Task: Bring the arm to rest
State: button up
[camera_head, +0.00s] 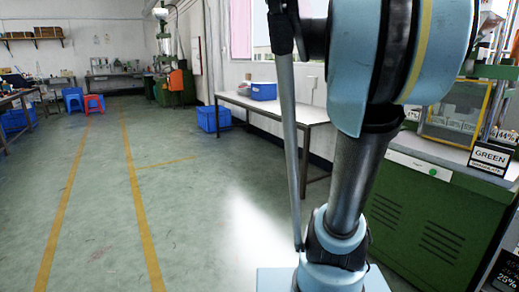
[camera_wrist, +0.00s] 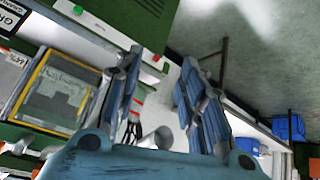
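My gripper (camera_wrist: 162,60) shows in the wrist view with its two blue-and-grey fingers apart. No object is clearly held between the fingertips. Small grey and red-striped parts show low between the fingers, and I cannot tell what they belong to. My blue and grey arm fills the right middle of the head view, in front of the green machine (camera_head: 432,220). The gripper itself does not show in the head view. In the wrist view the scene appears tilted, with the machine's yellow-framed window (camera_wrist: 57,92) left of the fingers.
A white table (camera_head: 282,108) with a blue box (camera_head: 263,91) stands along the wall behind my arm. A blue crate (camera_head: 214,118) sits on the floor beside it. A GREEN label (camera_head: 490,158) is on the right. The floor (camera_head: 90,210) at left is clear.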

jog(key=s+a+f+n+g+y, duration=0.1)
jog(key=s+a+f+n, duration=0.1)
jog(key=s+a+f, duration=0.4)
jog(key=s+a+f+n+g+y, duration=0.1)
jog(key=s+a+f, duration=0.5)
jog(key=f, duration=0.6)
jog(key=s+a+f+n+g+y, duration=0.1)
jog(key=s+a+f+n+y, duration=0.2)
jog(key=s+a+f, duration=0.4)
jog(key=s+f, duration=0.2)
jog(key=s, duration=0.1)
jog(key=shift+f, duration=0.25)
jog(key=shift+w+f, duration=0.2)
jog(key=shift+w, duration=0.25)
